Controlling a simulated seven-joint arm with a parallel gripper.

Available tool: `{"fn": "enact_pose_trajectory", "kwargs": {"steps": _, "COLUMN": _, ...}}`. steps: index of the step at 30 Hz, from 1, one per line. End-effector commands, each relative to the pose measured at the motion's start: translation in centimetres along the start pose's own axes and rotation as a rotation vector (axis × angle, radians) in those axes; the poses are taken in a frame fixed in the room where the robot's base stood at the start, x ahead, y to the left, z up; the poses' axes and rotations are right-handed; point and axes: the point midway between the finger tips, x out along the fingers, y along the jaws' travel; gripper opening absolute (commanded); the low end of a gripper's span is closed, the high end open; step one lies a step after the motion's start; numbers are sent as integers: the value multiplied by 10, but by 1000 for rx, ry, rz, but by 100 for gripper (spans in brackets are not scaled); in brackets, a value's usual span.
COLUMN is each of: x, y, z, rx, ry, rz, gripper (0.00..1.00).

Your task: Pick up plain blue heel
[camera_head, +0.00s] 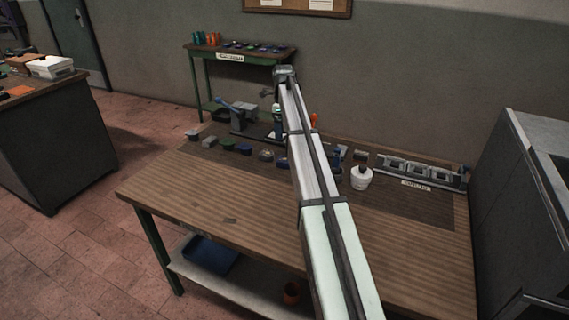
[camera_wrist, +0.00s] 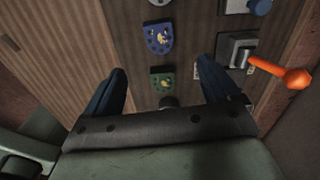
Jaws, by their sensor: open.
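My gripper (camera_wrist: 163,82) is open and empty in the wrist view, its two dark blue fingers wide apart above the workbench. A blue heel piece (camera_wrist: 159,38) with a yellow mark lies ahead of the fingers. A green heel piece (camera_wrist: 162,78) with a mark lies between them in the picture. I cannot tell at this size which blue one is plain. My arm hides part of the bench and the gripper there.
A press with an orange-knobbed lever (camera_wrist: 297,78) stands right of the fingers in the wrist view. A white jar (camera_head: 361,178) and a grey slotted rack (camera_head: 420,170) stand on the right of the bench (camera_head: 215,210). The bench's front left is mostly clear.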

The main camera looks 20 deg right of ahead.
Motion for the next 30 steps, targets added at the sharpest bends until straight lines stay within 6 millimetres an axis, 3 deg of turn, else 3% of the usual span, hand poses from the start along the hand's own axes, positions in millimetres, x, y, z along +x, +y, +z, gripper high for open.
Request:
{"fn": "enact_pose_trajectory", "kwargs": {"steps": 8, "x": 19, "y": -1, "z": -3, "rx": 13, "ry": -1, "rz": 4, "gripper": 89}}
{"fn": "enact_pose_trajectory", "kwargs": {"steps": 18, "x": 74, "y": 0, "z": -3, "rx": 11, "ry": -1, "rz": 4, "gripper": 89}}
{"fn": "enact_pose_trajectory", "kwargs": {"steps": 30, "x": 102, "y": 1, "z": -4, "rx": 11, "ry": -1, "rz": 3, "gripper": 89}}
